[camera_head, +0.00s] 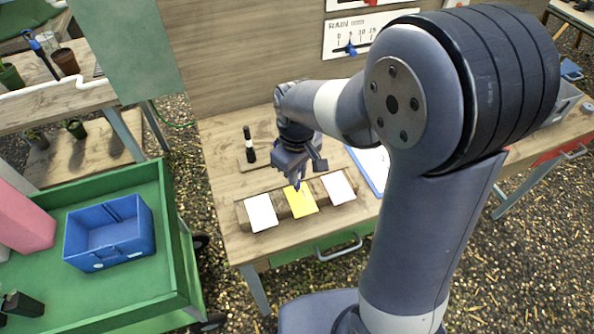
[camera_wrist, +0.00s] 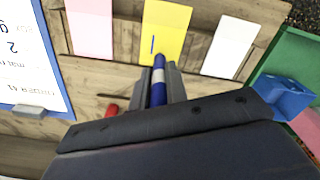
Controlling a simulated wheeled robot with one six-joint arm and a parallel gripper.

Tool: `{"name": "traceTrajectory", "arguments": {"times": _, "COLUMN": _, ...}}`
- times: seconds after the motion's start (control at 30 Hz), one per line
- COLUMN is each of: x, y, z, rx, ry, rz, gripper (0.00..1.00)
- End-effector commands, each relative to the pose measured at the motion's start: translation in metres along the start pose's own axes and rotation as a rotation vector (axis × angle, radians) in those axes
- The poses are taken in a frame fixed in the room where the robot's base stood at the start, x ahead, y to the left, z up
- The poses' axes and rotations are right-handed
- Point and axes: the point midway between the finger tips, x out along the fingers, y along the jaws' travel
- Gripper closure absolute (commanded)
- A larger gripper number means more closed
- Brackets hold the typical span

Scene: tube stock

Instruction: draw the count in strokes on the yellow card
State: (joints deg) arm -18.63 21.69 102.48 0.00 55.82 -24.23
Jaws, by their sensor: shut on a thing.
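The yellow card (camera_head: 301,201) lies in a wooden holder between a white card (camera_head: 261,212) and a pale pink card (camera_head: 338,187). In the wrist view the yellow card (camera_wrist: 171,20) bears one short blue stroke. My gripper (camera_wrist: 160,84) is shut on a blue marker (camera_wrist: 158,92) with a pale band. The marker points at the yellow card, its tip near the card's lower part in the wrist view. I cannot tell whether the tip touches. A clipboard (camera_wrist: 30,60) with a handwritten "2" lies beside the holder; my arm partly hides it in the head view.
A dark marker (camera_head: 249,146) stands upright on a small wooden block on the bench. A red object (camera_wrist: 111,110) shows beside my gripper. A green cart (camera_head: 150,255) with a blue bin (camera_head: 108,235) stands at the left. A rain gauge board (camera_head: 350,35) is behind.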

Motion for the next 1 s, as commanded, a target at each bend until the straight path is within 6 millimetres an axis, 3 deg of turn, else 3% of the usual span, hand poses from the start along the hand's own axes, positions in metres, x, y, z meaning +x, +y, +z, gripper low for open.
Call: {"name": "traceTrajectory", "arguments": {"times": 1.0, "x": 0.0, "y": -0.005, "z": 0.011, "rx": 0.0, "ry": 0.0, "rz": 0.0, "gripper": 1.0}}
